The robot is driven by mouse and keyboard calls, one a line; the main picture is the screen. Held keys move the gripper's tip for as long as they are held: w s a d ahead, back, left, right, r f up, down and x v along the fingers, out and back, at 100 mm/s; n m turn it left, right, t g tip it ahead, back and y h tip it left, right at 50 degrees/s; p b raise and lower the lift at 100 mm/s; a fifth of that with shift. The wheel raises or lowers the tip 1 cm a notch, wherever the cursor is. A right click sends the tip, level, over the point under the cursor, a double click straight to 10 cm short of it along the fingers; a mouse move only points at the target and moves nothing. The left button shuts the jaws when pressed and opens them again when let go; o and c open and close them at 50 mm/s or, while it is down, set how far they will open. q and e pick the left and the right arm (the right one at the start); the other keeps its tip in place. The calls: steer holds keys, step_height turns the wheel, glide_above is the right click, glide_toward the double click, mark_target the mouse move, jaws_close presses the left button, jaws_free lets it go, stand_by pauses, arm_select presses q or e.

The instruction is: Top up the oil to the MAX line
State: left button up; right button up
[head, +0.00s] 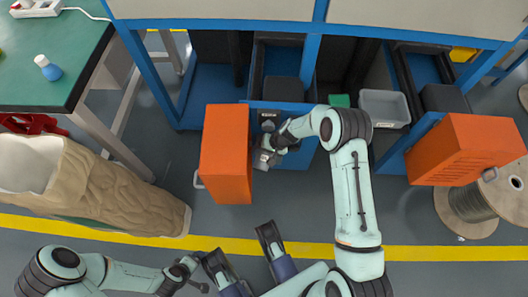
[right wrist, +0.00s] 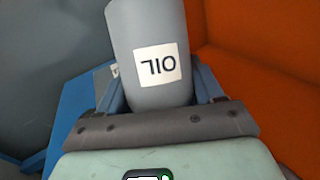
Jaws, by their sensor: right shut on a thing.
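In the right wrist view a grey bottle (right wrist: 150,90) with a white label reading OIL, upside down in the picture, sits between the fingers of my right gripper (right wrist: 155,112). In the head view my right gripper (head: 268,155) is at the open blue housing, just right of the orange door (head: 226,160). It is shut on the bottle. The bottle's mouth is out of view. A small dark fitting (head: 268,119) shows on the housing above the gripper. I cannot make out the oil level or a MAX line. My left gripper (head: 188,268) is low in the head view, its jaws unclear.
A grey bin (head: 384,107) stands right of my right arm. Another orange door (head: 468,150) and a cable spool (head: 470,205) are at the right. A large brown sack (head: 105,190) and a green-topped table (head: 75,50) are at the left. Floor near the yellow line is partly clear.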

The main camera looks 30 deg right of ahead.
mark_target(261, 164)
steer(key=shift+s+a, duration=0.1)
steer(key=shift+s+a+r+p, duration=0.25)
steer(key=shift+s+a+p, duration=0.45)
steer(key=shift+s+a, duration=0.2)
steer(key=shift+s+a+r+p, duration=0.25)
steer(key=shift+s+a+p, duration=0.35)
steer(key=shift+s+a, duration=0.55)
steer(key=shift+s+a+r+p, duration=0.2)
steer(key=shift+s+a+p, duration=0.1)
steer(key=shift+s+a, duration=0.6)
steer(key=shift+a, duration=0.1)
